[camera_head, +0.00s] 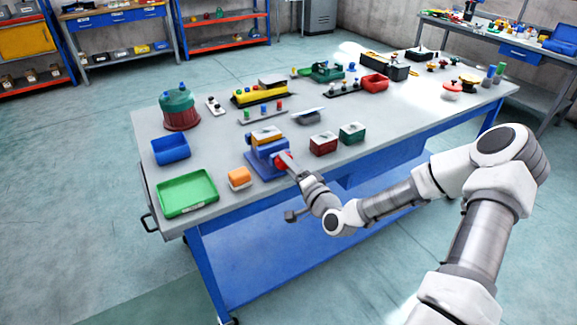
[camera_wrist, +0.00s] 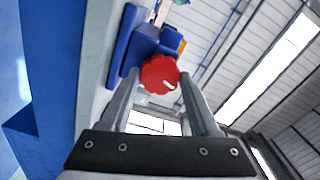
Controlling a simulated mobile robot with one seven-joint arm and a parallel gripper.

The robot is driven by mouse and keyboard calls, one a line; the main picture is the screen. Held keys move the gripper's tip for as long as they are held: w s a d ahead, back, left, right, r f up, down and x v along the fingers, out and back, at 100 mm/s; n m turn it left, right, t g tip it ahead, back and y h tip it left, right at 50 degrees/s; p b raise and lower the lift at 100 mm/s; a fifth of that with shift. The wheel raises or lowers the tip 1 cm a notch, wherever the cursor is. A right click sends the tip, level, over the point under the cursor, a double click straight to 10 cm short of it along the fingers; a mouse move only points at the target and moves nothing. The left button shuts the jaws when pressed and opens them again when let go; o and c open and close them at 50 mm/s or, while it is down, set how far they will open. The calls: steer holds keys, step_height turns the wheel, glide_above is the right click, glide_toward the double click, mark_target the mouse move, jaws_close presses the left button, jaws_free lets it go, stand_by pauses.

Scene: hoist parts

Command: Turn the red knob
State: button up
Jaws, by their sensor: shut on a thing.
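The red knob (camera_wrist: 161,73) is a round, lobed disc with a white mark, on the front of a blue device (camera_wrist: 141,46). In the head view the knob (camera_head: 283,161) shows only in part behind my gripper. The blue device (camera_head: 262,172) has a yellow block on top and stands at the table's front edge. My gripper (camera_wrist: 160,88) is shut on the knob, one finger at each side of its rim. In the head view my gripper (camera_head: 289,167) reaches it from the front right.
An orange block (camera_head: 239,178) and a green tray (camera_head: 187,193) are left of the device. A red box (camera_head: 323,144) and a green box (camera_head: 352,132) stand to its right. A blue bin (camera_head: 170,149) and a green-and-red drum (camera_head: 178,109) are farther back. The table (camera_head: 225,208) is bare along its front edge.

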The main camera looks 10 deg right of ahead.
steer(key=shift+m, duration=0.6)
steer(key=o, duration=1.4)
steer(key=shift+c, duration=0.2)
steer(key=p+v, duration=0.2)
steer(key=v, duration=1.5)
steer(key=shift+s, duration=0.2)
